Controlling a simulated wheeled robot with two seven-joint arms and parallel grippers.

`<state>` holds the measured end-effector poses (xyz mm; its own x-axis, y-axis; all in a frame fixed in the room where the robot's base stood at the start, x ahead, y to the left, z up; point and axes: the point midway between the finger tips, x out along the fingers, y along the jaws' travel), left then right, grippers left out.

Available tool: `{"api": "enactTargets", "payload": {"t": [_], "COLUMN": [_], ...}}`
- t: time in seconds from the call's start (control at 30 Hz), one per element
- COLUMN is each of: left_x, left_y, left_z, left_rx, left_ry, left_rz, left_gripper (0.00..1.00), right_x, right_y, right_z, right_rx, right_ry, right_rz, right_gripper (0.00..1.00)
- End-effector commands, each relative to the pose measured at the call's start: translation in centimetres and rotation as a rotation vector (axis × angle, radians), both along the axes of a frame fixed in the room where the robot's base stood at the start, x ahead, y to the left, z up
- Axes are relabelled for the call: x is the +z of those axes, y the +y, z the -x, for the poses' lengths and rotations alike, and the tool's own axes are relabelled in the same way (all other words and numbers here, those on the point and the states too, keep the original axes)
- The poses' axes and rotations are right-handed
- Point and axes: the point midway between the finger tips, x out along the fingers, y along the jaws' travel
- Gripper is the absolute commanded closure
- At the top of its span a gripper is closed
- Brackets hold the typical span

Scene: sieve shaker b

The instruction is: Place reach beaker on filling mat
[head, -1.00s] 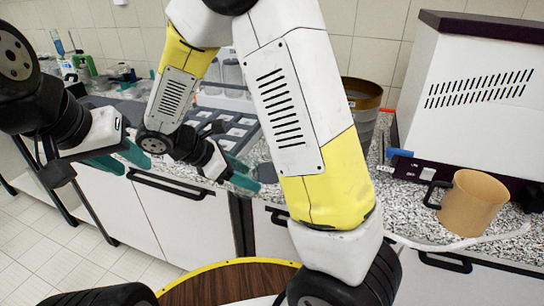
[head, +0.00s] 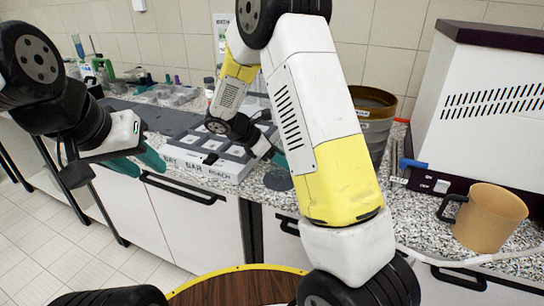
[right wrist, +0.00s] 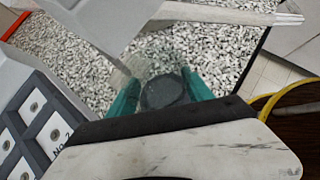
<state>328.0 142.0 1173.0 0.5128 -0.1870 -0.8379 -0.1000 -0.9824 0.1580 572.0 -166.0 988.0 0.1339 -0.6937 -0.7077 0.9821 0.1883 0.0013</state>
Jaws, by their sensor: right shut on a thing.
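The filling mat (head: 278,180) is a dark round disc on the speckled counter, right of the labelled tray. My right gripper (head: 281,160) is beside and above the mat in the head view. In the right wrist view its teal fingers (right wrist: 160,97) are shut on a clear, faint beaker (right wrist: 148,62). The dark mat (right wrist: 163,91) shows between the fingers, through or behind the glass. I cannot tell whether the beaker touches it. The beaker is hardly visible in the head view. My left gripper (head: 138,163) is open and empty in front of the counter at the left.
The grey tray (head: 215,166) with square compartments lies left of the mat. A brown-rimmed bucket (head: 372,112) stands behind my right arm. A tan handled pot (head: 490,218) and a white machine (head: 485,100) are at the right. A round wooden top (head: 235,287) is in front.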

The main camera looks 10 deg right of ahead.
Motion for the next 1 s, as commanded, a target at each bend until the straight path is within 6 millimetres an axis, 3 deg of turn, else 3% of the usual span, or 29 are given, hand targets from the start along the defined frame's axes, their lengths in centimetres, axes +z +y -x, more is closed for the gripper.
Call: {"api": "enactTargets", "payload": {"t": [0.13, 0.47, 0.5, 0.6, 1.0], "left_x": [0.0, 0.0, 0.0, 0.0, 0.0], "left_y": [0.0, 0.0, 0.0, 0.0, 0.0], "left_z": [0.0, 0.0, 0.0, 0.0, 0.0], "left_rx": [0.000, 0.000, 0.000, 0.000, 0.000], "left_ry": [0.000, 0.000, 0.000, 0.000, 0.000], "left_rz": [0.000, 0.000, 0.000, 0.000, 0.000], "left_gripper": [0.64, 0.64, 0.64, 0.64, 0.64], "right_x": [-2.3, -2.6, -2.7, -2.7, -2.2], "right_y": [0.1, 0.1, 0.1, 0.2, 0.4], "right_z": [0.1, 0.1, 0.1, 0.1, 0.1], "right_rx": [0.003, 0.002, 0.002, 0.001, 0.003], "right_ry": [0.004, 0.002, 0.002, 0.001, 0.000], "right_rz": [0.002, 0.000, 0.000, 0.000, -0.001], "right_gripper": [0.91, 0.91, 0.39, 0.19, 0.19]}}
